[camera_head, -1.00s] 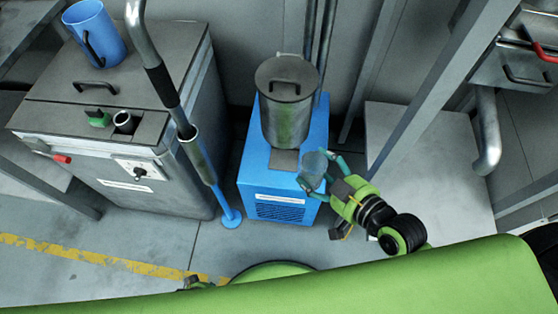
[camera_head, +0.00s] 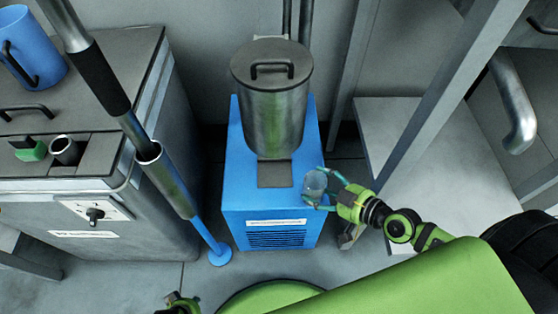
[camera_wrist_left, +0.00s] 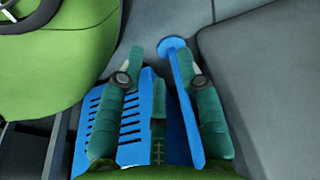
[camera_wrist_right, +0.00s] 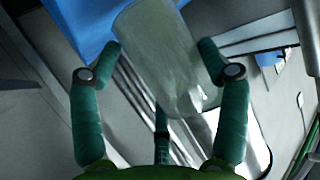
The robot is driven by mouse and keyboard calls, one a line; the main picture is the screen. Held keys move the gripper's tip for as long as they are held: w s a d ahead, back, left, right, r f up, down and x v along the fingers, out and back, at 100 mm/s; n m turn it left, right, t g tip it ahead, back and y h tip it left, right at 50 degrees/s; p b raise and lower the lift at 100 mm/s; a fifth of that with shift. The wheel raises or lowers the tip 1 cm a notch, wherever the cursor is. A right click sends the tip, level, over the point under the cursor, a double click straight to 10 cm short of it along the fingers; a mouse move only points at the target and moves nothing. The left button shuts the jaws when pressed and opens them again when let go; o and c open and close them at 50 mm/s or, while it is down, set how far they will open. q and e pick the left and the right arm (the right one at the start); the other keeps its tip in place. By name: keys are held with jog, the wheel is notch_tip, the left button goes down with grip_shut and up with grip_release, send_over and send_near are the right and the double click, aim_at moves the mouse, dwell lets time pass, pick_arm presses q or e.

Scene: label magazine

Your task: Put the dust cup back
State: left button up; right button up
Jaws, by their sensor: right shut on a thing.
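The dust cup is a clear, cloudy cup (camera_head: 315,183) in the head view, at the right front edge of the blue machine (camera_head: 238,180). My right gripper (camera_head: 322,188) is shut on it. In the right wrist view, the dust cup (camera_wrist_right: 160,62) sits tilted between the two fingers (camera_wrist_right: 160,48). I cannot tell whether it touches the machine. A lidded metal canister (camera_head: 274,105) stands on the machine, with a dark plate (camera_head: 274,174) in front of it. My left gripper (camera_wrist_left: 162,72) is open in the left wrist view, with nothing clearly held.
A slanting pole with a blue foot (camera_head: 220,256) stands left of the machine. A grey cabinet (camera_head: 150,235) with a blue jug (camera_head: 30,50) on top is further left. A slanted grey post (camera_head: 440,90) and a pale panel (camera_head: 440,150) are on the right. Some floor in front is clear.

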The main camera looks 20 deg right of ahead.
jog(key=w+a, duration=0.1)
jog(key=w, duration=0.1)
jog(key=w+a+p, duration=0.1)
jog(key=w+a, duration=0.1)
jog(key=w, duration=0.1)
jog(key=w+a, duration=0.1)
jog(key=w, duration=0.2)
jog(key=shift+w+a, duration=0.2)
jog(key=shift+a, duration=0.2)
jog(key=w+a, duration=0.2)
jog(key=w, duration=0.1)
jog(key=shift+w+r+p, duration=0.1)
jog(key=shift+w+p, duration=0.15)
jog(key=shift+p, duration=0.15)
jog(key=shift+f+b, duration=0.4)
jog(key=shift+f, duration=0.35)
pick_arm(q)
jog(key=shift+w+a+f+t, duration=0.15)
jog(key=shift+w+f+t, duration=0.25)
jog(key=shift+w, duration=0.1)
pick_arm(e)
jog(key=shift+s+f, duration=0.1)
jog(key=shift+f, duration=0.2)
jog(key=o, duration=1.2)
jog(key=shift+r, duration=0.1)
